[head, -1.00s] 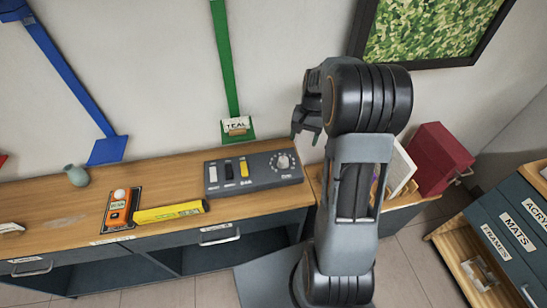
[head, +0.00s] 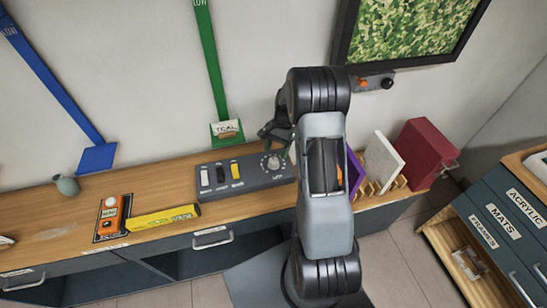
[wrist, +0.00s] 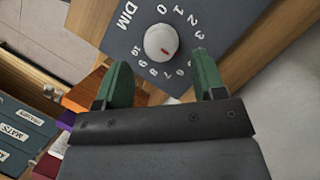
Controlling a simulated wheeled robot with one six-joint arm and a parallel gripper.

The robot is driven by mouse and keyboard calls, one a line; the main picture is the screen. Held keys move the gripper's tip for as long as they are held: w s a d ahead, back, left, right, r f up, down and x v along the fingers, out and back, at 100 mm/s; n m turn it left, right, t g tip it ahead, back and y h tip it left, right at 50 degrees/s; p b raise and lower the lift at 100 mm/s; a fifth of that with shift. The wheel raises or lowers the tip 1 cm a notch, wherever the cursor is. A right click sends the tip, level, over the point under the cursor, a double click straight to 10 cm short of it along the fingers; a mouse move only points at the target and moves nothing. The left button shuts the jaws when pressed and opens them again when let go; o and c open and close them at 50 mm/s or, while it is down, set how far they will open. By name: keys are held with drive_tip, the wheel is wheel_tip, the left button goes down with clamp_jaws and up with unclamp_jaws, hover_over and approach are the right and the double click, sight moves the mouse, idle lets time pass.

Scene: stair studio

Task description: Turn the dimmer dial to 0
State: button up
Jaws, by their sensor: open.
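The dimmer dial (wrist: 160,41) is a pale round knob on a dark grey panel (wrist: 203,12), ringed by white numbers. The dial (head: 271,162) also shows in the head view, at the right end of the control box (head: 215,188). My gripper (wrist: 163,72) is open, its green fingers apart on either side below the dial in the wrist view, with nothing between them. In the head view my gripper (head: 277,140) hangs above the dial, partly hidden by my arm.
Three slide switches (head: 221,175) sit left of the dial. A yellow box (head: 163,217) and an orange device (head: 110,215) lie further left on the wooden counter (head: 60,235). A rack with upright panels (head: 383,160) and a red box (head: 424,150) stand to the right.

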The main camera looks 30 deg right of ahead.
sight(274, 159)
drive_tip(key=shift+x, duration=2.05)
drive_tip(key=shift+c, duration=0.2)
